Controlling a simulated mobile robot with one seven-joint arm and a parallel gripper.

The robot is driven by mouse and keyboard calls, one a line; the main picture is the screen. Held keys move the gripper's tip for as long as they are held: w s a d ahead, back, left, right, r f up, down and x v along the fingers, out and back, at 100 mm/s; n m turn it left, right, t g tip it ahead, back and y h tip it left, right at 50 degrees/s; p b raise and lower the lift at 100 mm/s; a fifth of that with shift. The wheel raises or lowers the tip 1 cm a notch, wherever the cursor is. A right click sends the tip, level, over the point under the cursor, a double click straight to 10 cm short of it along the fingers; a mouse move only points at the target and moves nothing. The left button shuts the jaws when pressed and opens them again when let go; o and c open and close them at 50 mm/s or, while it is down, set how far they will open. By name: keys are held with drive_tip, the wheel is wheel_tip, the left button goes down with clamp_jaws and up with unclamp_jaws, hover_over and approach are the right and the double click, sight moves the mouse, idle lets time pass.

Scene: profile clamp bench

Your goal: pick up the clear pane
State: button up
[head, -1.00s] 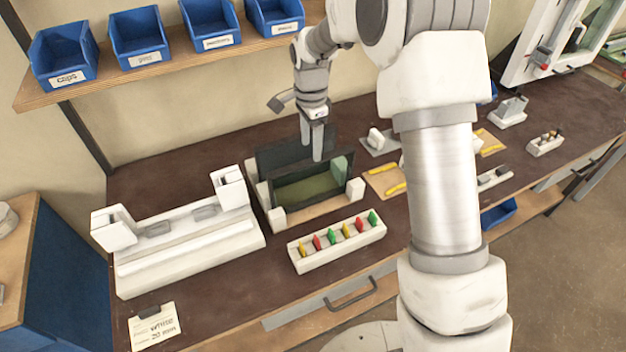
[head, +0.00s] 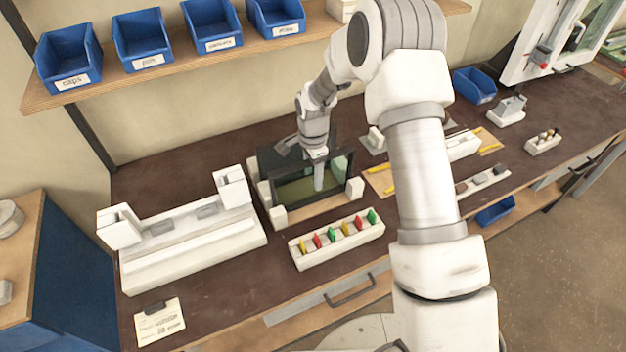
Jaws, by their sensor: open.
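A wooden-based rack (head: 310,215) with pale corner blocks stands at the back middle of the bench. It holds dark upright panels and a dark frame with a greenish, see-through area (head: 293,192); I take this to be the clear pane, but its edges are hard to make out. My gripper (head: 319,187) points down at the rack, with its fingers in front of the greenish area. It is open. The gripper hides part of the rack, and I cannot tell whether the fingers touch the pane or straddle it.
A white clamp fixture (head: 190,248) stands to the left. A white block with coloured clips (head: 338,240) sits just in front of the rack. A card (head: 160,322) lies at the front left. The shelf with blue bins (head: 212,28) runs above. Bare bench shows behind the fixture.

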clamp_jaws()
drive_tip(key=shift+r, duration=0.1)
idle(0.4)
